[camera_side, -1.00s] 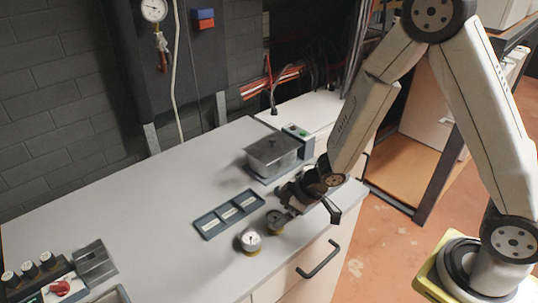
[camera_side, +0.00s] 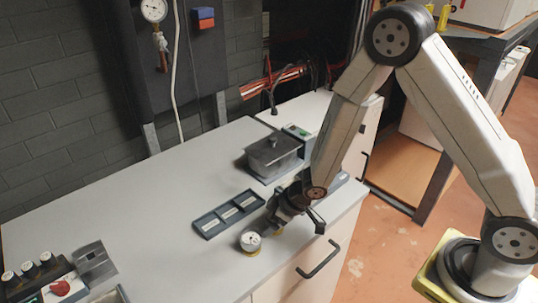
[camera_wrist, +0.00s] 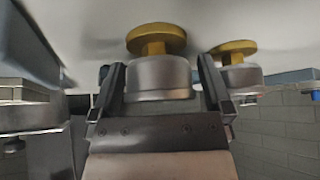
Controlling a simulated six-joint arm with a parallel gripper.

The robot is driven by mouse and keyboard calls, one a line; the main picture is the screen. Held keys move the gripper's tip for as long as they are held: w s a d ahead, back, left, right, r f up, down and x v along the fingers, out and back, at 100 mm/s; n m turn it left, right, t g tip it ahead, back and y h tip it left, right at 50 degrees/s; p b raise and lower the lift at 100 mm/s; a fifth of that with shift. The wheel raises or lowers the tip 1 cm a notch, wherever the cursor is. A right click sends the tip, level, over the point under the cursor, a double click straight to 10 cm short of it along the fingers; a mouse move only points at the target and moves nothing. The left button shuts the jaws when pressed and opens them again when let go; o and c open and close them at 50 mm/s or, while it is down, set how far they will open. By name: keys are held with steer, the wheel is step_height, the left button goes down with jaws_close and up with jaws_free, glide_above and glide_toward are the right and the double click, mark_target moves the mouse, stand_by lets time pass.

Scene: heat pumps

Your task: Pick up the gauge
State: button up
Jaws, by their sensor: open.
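A small round gauge (camera_side: 250,241) with a white face and a brass-coloured base stands on the counter in the side view. A second, darker round piece beside it is mostly hidden by my gripper (camera_side: 294,205). In the wrist view my gripper (camera_wrist: 160,88) is open, with one finger on each side of a silver round body with a brass disc (camera_wrist: 157,75). I cannot tell whether the fingers touch it. A similar silver and brass piece (camera_wrist: 240,72) is just outside the right finger.
A dark slotted tray (camera_side: 229,213) lies behind the pieces on the grey counter (camera_side: 150,215). A panel with a red knob (camera_side: 60,288) is at the front left. The counter's left middle is clear.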

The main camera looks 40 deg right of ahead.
stand_by(0.3)
steer(key=c, duration=1.3)
steer(key=shift+c, duration=0.2)
steer(key=shift+r, duration=0.25)
steer(key=shift+r, duration=4.75)
steer(key=shift+w+d, duration=0.35)
steer(key=shift+d, duration=0.1)
steer(key=w+d, duration=0.1)
steer(key=d, duration=0.2)
steer(key=w+d, duration=0.1)
steer(key=d, duration=0.3)
steer(key=w+d, duration=0.2)
steer(key=d, duration=0.2)
steer(key=shift+w+d+f, duration=0.1)
steer(key=shift+f, duration=0.15)
